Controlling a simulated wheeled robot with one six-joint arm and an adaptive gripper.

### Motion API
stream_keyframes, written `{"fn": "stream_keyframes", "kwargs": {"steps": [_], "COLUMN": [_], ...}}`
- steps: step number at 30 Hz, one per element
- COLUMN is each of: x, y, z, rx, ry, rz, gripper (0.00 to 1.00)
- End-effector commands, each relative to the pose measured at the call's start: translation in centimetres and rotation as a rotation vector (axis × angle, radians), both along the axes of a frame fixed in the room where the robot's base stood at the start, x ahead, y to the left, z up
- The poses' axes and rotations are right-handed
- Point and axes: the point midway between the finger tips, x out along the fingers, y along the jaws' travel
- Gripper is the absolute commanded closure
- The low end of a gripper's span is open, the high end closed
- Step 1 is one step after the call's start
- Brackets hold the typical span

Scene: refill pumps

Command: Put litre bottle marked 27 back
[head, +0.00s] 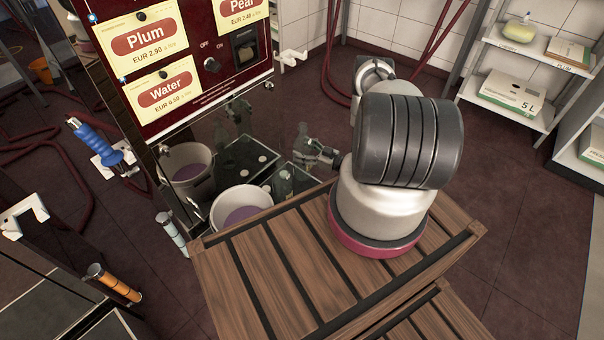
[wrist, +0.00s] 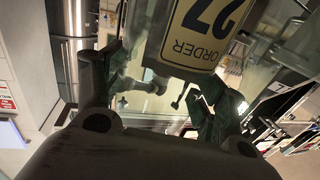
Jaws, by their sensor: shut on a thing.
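My gripper (wrist: 152,92) is shut on a clear glass bottle (wrist: 150,55), with one dark finger on each side of it in the wrist view. In the head view my arm's large joint hides much of the gripper. A greenish glass bottle (head: 283,183) shows beside the white bucket (head: 240,210) there; I cannot read a number on it.
The red refill machine (head: 205,95) has a mirror-like lower front that reflects a bucket and bottles. The slatted wooden table (head: 250,275) is in front, mostly clear. A blue-handled nozzle (head: 95,140) hangs left. White shelves (head: 510,100) stand at the right.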

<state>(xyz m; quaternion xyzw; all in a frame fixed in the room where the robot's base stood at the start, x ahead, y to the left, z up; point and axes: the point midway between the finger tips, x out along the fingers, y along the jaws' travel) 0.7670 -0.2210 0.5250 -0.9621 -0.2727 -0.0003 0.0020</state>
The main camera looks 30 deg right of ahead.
Motion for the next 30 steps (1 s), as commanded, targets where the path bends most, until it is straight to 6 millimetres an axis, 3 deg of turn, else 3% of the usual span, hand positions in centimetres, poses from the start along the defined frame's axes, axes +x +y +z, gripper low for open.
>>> {"fn": "stream_keyframes", "kwargs": {"steps": [4, 16, 29, 30], "x": [-0.1, 0.0, 0.0, 0.0], "y": [0.0, 0.0, 0.0, 0.0], "z": [-3.1, -8.1, -8.9, -8.9], "rx": [-0.003, -0.003, -0.003, -0.003], "ry": [-0.001, -0.003, -0.002, 0.001], "rz": [-0.001, -0.002, -0.002, -0.002], "gripper": [1.0, 1.0, 1.0, 0.22]}}
